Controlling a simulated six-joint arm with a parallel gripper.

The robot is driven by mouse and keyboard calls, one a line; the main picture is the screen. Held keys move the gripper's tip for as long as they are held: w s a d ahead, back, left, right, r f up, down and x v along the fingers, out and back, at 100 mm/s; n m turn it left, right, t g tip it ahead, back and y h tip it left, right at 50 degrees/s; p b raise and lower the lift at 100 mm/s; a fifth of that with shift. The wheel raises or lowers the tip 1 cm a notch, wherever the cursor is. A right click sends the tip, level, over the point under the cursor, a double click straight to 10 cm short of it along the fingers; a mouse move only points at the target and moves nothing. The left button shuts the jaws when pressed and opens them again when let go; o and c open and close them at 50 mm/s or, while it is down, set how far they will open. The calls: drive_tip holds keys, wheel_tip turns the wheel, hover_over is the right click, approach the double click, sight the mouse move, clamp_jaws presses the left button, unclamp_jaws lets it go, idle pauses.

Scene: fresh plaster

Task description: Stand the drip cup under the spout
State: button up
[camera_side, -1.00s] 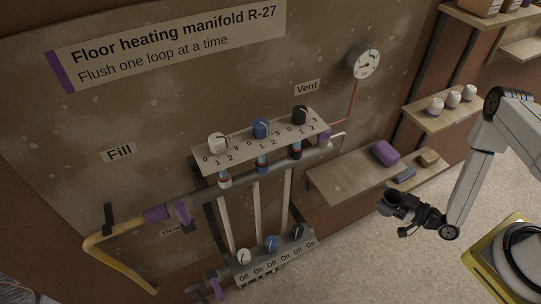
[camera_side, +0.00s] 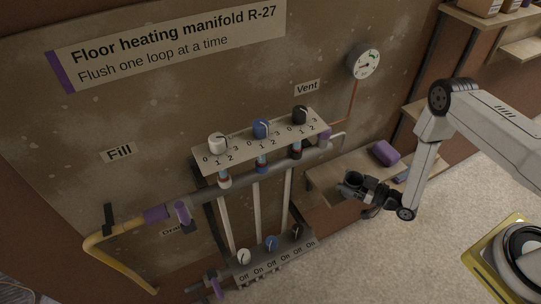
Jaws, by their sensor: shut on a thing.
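My gripper (camera_side: 367,191) is shut on a small dark cup (camera_side: 353,182), which I take to be the drip cup. The cup and jaws are both dark, so the line between them is hard to see. They are in front of the low wooden shelf. The thin pale spout (camera_side: 341,138) bends out at the right end of the manifold, below the Vent label. In the picture the cup is below and slightly right of the spout, apart from it. Whether it is directly under the spout in depth, I cannot tell.
The manifold's dials (camera_side: 261,128) and lower valve knobs (camera_side: 271,242) are left of my gripper. Open floor (camera_side: 400,262) lies in front.

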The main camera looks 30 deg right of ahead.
drive_tip(key=shift+x, duration=0.95)
drive_tip(key=shift+x, duration=2)
drive_tip(key=shift+f, duration=0.1)
drive_tip(key=shift+f, duration=0.15)
drive_tip(key=o, duration=1)
drive_tip(key=shift+o, duration=0.2)
drive_tip(key=v, duration=1.2)
